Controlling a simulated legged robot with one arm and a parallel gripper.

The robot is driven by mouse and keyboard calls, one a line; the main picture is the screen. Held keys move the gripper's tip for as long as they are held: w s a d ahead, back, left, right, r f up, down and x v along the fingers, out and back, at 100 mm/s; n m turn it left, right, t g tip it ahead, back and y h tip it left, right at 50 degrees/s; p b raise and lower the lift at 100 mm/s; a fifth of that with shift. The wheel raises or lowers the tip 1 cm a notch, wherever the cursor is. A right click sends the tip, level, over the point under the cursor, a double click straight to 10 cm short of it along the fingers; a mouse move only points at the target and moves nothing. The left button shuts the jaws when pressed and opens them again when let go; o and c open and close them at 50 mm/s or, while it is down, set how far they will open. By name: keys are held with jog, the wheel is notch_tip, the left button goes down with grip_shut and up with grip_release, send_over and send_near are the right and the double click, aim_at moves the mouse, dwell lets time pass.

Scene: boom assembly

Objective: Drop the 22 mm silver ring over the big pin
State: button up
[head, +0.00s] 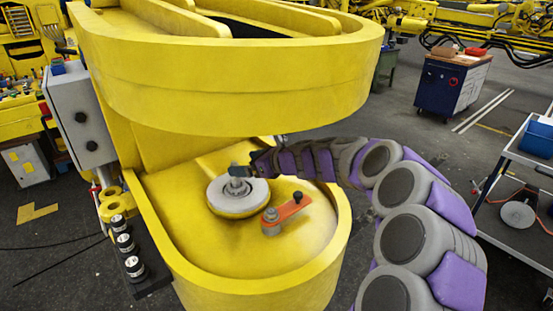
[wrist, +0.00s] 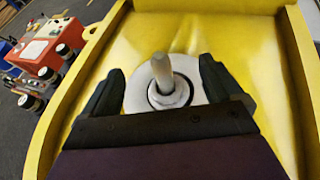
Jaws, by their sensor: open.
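The big pin (wrist: 161,68) stands upright from a pale round disc (head: 258,201) on the yellow boom floor. A silver ring (wrist: 168,96) encircles the pin's base, low against the disc; I cannot tell its size. My gripper (wrist: 163,84) is open in the wrist view, with one dark finger on each side of the pin and ring, apart from both. In the head view my gripper (head: 240,170) comes in from the right at the pin's top and hides part of it.
An orange lever (head: 288,209) with a small pin sits right of the disc. A thick yellow plate (head: 225,95) overhangs behind, and a raised yellow rim (head: 340,215) surrounds the floor. Three silver-black cylinders (head: 125,243) stand on a black rail at left, beside a grey box (head: 80,115).

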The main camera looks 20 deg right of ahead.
jog(key=p+v, duration=0.1)
jog(key=v, duration=1.3)
jog(key=shift+p, duration=0.3)
jog(key=shift+w+f, duration=0.1)
